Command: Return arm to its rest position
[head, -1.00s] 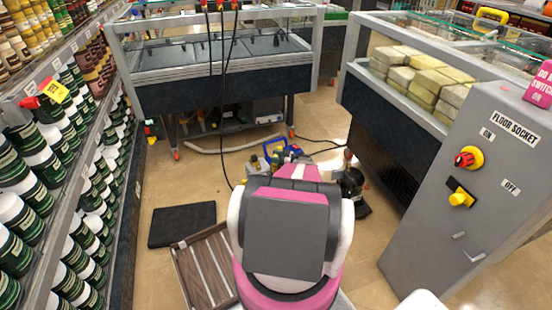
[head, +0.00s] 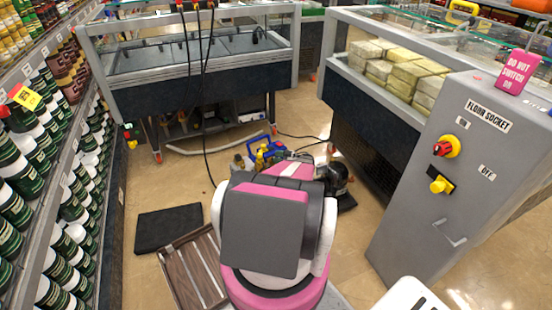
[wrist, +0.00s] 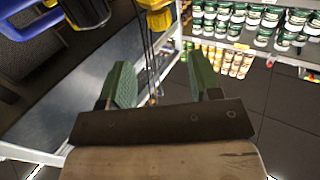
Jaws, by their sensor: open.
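In the wrist view my gripper (wrist: 160,85) is open, with its two green-padded fingers apart and nothing between them. In the head view my pink, white and grey arm stands in the lower middle, and it hides the gripper there. Beyond the arm a blue tool carrier (head: 262,147) with yellow and brass parts sits on the floor. A dark pump-like unit (head: 333,178) stands just right of the arm. In the wrist view a blue handle (wrist: 30,30) and yellow and black parts (wrist: 155,12) show at the top left.
A grey floor socket cabinet (head: 435,190) stands close on the right, a shelf of jars (head: 50,190) on the left. A black mat (head: 168,228) and a wooden crate (head: 190,268) lie left of the arm. Display freezers (head: 200,85) stand behind, with black cables hanging in front.

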